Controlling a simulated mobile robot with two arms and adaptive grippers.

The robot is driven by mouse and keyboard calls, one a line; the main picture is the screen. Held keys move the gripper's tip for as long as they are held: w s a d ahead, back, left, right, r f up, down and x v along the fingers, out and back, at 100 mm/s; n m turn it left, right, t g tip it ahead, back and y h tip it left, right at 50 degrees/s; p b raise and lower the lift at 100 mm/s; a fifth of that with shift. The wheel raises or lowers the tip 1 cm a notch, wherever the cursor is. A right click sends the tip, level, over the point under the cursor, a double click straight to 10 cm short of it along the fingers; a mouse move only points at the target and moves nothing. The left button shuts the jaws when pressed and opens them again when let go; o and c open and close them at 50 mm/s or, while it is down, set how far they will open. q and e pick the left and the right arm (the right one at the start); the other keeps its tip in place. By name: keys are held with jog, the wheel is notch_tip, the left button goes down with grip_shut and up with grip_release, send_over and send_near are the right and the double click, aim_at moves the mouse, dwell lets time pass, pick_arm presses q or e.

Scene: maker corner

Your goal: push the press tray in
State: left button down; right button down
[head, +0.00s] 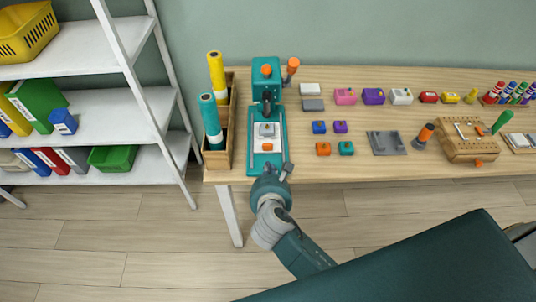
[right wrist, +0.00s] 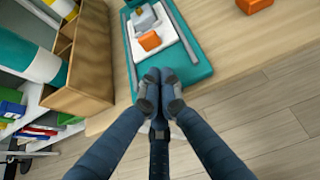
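The teal press (head: 266,68) stands at the left part of the table. Its white tray (head: 267,130) lies on the long teal base (head: 254,155), out in front of the press head; it also shows in the right wrist view (right wrist: 168,38). A grey block (right wrist: 144,18) and an orange block (right wrist: 149,41) sit on the tray. My right gripper (head: 284,171) is at the table's front edge, by the near end of the base. In the right wrist view its fingertips (right wrist: 160,77) are together and empty, just short of the orange block; contact cannot be told. My left gripper is out of view.
A wooden box (head: 219,158) with yellow and teal rolls stands close left of the press. Small coloured blocks (head: 323,148) and a grey plate (head: 386,143) lie to the right. A white shelf (head: 110,115) stands left of the table.

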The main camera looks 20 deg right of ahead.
aim_at(269, 144)
jog(key=shift+w+d+f+p, duration=0.1)
jog(key=shift+w+d+f, duration=0.15)
jog(key=shift+w, duration=0.75)
jog(key=shift+w+d+f+p, duration=0.1)
jog(key=shift+w+d+f, duration=0.15)
jog(key=shift+w, duration=0.7)
jog(key=shift+w+d+f+p, duration=0.15)
jog(key=shift+w+d, duration=0.2)
jog(key=shift+w, duration=0.65)
jog(key=w, duration=0.2)
jog(key=w+d+p, duration=0.1)
jog(key=shift+w+r, duration=0.2)
jog(key=shift+w, duration=0.15)
jog(key=shift+w+d+f, duration=0.15)
jog(key=shift+w, duration=0.2)
